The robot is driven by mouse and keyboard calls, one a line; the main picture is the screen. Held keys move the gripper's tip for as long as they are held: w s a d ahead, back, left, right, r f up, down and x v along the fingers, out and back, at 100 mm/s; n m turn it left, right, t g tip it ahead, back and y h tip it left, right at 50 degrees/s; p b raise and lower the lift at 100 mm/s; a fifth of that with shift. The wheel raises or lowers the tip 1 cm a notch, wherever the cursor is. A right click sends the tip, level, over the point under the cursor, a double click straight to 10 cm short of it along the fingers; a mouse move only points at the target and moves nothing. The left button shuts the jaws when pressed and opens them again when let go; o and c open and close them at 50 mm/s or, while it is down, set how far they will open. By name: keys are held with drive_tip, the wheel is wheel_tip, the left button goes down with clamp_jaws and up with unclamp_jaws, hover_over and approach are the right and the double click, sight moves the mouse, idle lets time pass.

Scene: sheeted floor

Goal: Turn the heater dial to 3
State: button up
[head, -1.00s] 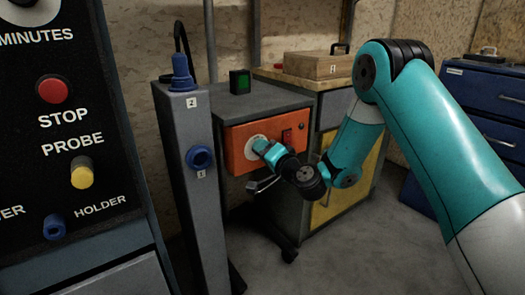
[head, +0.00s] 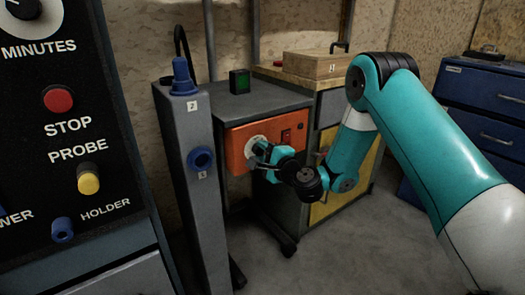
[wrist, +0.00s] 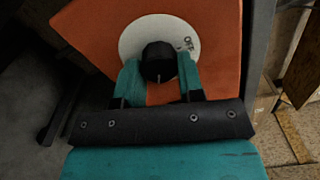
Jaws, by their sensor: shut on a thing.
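The heater's orange front panel (head: 240,163) carries a round white dial plate (head: 251,142). In the wrist view the plate (wrist: 130,38) has a black knob (wrist: 158,60) at its middle and the word OFF at its right. A short light mark on the knob points toward the bottom of that view. My gripper (wrist: 159,72) is shut on the knob, one teal finger on each side. In the head view my gripper (head: 263,150) reaches the dial from the right. The figures on the plate cannot be read.
A red switch (head: 286,135) sits right of the dial. A grey post (head: 205,215) with blue knobs stands left of the heater. A black control panel (head: 75,150) is close at the left. A wooden box (head: 316,64) lies on the bench behind. Grey floor is free at the front.

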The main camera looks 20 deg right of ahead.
drive_tip(key=shift+f+m, duration=0.1)
drive_tip(key=shift+m, duration=0.2)
idle(0.4)
drive_tip(key=o, duration=0.9)
